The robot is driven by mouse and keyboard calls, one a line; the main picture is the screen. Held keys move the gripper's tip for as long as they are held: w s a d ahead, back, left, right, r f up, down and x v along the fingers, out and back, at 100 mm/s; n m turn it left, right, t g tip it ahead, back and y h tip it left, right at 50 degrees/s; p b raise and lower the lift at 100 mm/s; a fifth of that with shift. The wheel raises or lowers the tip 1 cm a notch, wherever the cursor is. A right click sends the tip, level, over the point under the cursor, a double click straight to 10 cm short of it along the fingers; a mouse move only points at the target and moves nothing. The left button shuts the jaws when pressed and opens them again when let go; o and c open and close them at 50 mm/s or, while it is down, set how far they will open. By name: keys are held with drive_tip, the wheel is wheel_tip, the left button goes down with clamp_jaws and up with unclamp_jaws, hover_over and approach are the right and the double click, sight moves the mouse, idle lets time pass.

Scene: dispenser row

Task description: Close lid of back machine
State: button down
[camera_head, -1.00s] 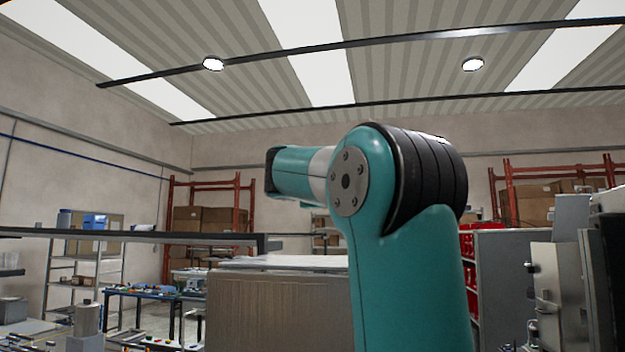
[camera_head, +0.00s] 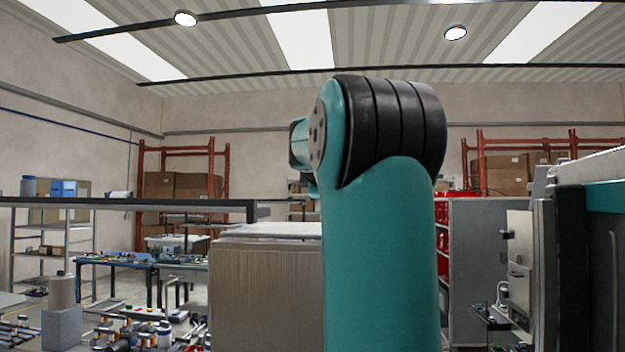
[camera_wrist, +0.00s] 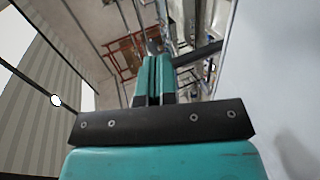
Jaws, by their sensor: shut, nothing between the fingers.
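My gripper (camera_wrist: 153,68) shows in the wrist view as two teal fingers side by side, closed together with nothing between them. The head view shows my arm, but not the gripper. A dark and grey machine with a teal band (camera_head: 606,197) stands at the right edge of the head view, cut off by the frame. A pale panel with metal fittings (camera_head: 519,260) stands just left of it. I cannot tell which part is the back machine's lid. No contact between my gripper and a machine shows.
A brown box-shaped block (camera_head: 265,290) with a pale top stands left of my arm. A dark rail (camera_head: 120,203) crosses the left side. A cluttered workbench (camera_head: 150,262) and red racks (camera_head: 185,150) stand behind. A plain pale surface (camera_wrist: 275,85) fills the wrist view's right side.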

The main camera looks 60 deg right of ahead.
drive_tip(key=f, duration=0.1)
drive_tip(key=d+f+y+p, duration=0.1)
drive_tip(key=f, duration=0.1)
drive_tip(key=shift+w+y, duration=0.15)
drive_tip(key=shift+y, duration=0.15)
drive_tip(key=shift+d+f+g+y+p, duration=0.15)
drive_tip(key=shift+f+g+y+p, duration=0.15)
drive_tip(key=shift+f, duration=0.6)
drive_tip(key=shift+d+f+g+y+p, duration=0.15)
drive_tip(key=shift+f+y, duration=0.25)
drive_tip(key=shift+f, duration=0.45)
wheel_tip(320, 180, up, 14)
drive_tip(key=p, duration=0.2)
